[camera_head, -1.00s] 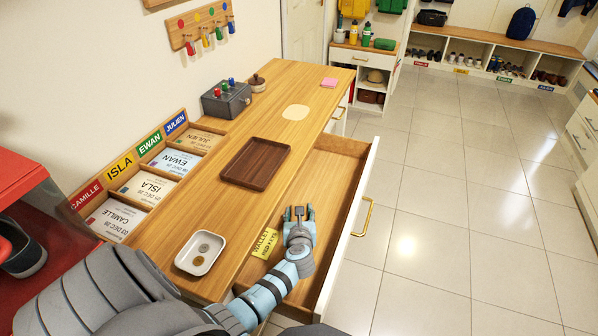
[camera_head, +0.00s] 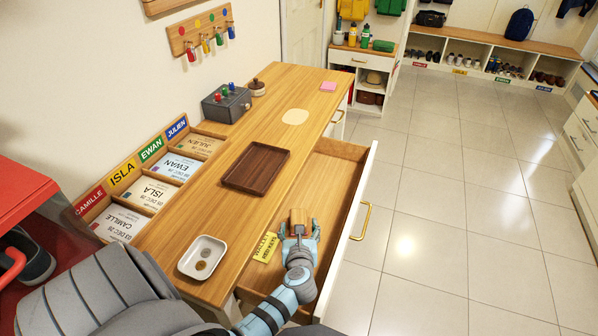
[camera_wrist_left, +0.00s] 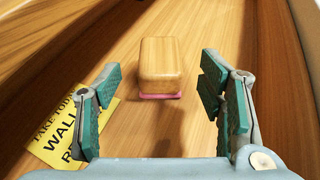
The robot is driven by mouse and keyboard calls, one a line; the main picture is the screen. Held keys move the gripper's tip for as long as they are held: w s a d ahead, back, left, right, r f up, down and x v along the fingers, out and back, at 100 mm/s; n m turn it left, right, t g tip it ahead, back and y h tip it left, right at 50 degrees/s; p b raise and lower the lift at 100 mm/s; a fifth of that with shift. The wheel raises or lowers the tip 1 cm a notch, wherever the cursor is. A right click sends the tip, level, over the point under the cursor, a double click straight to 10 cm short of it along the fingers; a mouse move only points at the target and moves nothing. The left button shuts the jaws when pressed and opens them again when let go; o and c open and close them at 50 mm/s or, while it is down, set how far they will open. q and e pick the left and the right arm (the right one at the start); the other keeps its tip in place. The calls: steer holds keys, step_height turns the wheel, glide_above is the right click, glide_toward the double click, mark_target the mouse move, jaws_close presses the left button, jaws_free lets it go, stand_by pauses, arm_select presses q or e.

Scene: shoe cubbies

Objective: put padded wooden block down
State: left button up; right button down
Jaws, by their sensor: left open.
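The padded wooden block (camera_wrist_left: 162,66) rests in the open drawer (camera_head: 330,190), its pink pad underneath, in the left wrist view. It also shows in the head view (camera_head: 298,217), just beyond my left fingertips. My left gripper (camera_head: 299,232) is open, with its teal-padded fingers (camera_wrist_left: 165,105) spread wide on either side and clear of the block. My right gripper is not in view.
A yellow note (camera_head: 265,247) lies in the drawer left of the gripper. The drawer's white front (camera_head: 347,235) stands to the right. On the top are a brown tray (camera_head: 255,167), a white dish (camera_head: 202,257) and a grey box (camera_head: 226,104).

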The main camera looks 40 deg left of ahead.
arm_select(q)
steer(key=v, duration=0.5)
steer(key=shift+s+d+r+p, duration=0.1)
steer(key=shift+s+d+p, duration=0.05)
steer(key=shift+p, duration=0.15)
